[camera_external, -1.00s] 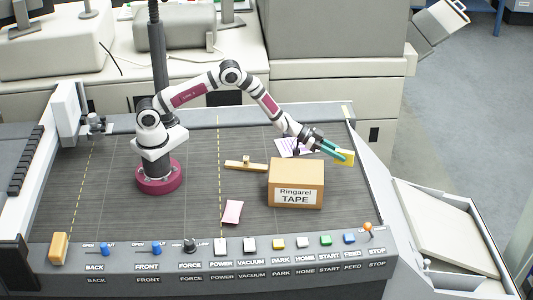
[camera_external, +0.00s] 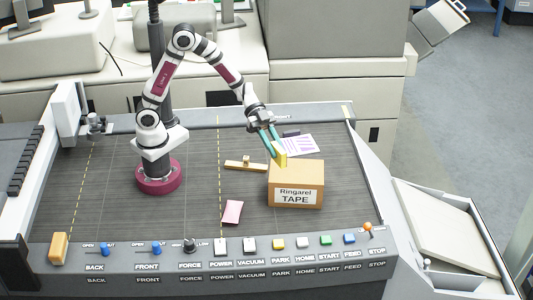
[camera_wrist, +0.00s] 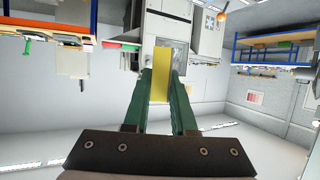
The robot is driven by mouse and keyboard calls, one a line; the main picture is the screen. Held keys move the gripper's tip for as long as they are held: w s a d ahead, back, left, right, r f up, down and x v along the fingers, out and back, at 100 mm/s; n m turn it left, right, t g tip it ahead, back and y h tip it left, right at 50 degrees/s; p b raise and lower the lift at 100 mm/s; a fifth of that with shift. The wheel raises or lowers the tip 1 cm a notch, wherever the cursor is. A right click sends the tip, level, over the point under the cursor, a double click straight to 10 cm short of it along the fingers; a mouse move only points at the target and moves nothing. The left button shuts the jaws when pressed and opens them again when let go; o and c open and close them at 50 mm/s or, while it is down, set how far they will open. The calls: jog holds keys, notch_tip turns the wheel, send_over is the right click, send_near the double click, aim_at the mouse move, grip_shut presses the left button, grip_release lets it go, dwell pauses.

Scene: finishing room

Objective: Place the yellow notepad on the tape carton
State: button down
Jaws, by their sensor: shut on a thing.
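The yellow notepad (camera_external: 281,151) is held in my gripper (camera_external: 275,150), whose green fingers are shut on it. In the external view it appears by the upper left part of the tape carton's top; I cannot tell whether it touches. The tape carton (camera_external: 296,196) is a brown box labelled "Ringarel TAPE" and stands upright on the dark bed. In the wrist view the notepad (camera_wrist: 175,75) stands upright between my fingertips (camera_wrist: 174,88), and the carton does not show.
A pink notepad (camera_external: 232,212) lies left of the carton. A wooden piece with a knob (camera_external: 246,164) lies behind it to the left. A printed sheet (camera_external: 300,145) and a dark block (camera_external: 291,132) lie behind the carton. A control panel (camera_external: 210,262) runs along the front edge.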

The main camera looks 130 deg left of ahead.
send_over(294, 167)
notch_tip(294, 167, down, 6)
jog(key=shift+d+f, duration=0.15)
jog(key=shift+f, duration=0.05)
notch_tip(294, 167, down, 3)
jog(key=shift+f, duration=0.5)
jog(key=shift+f, duration=0.2)
jog(key=c, duration=0.7)
grip_release()
jog(key=shift+c, duration=0.2)
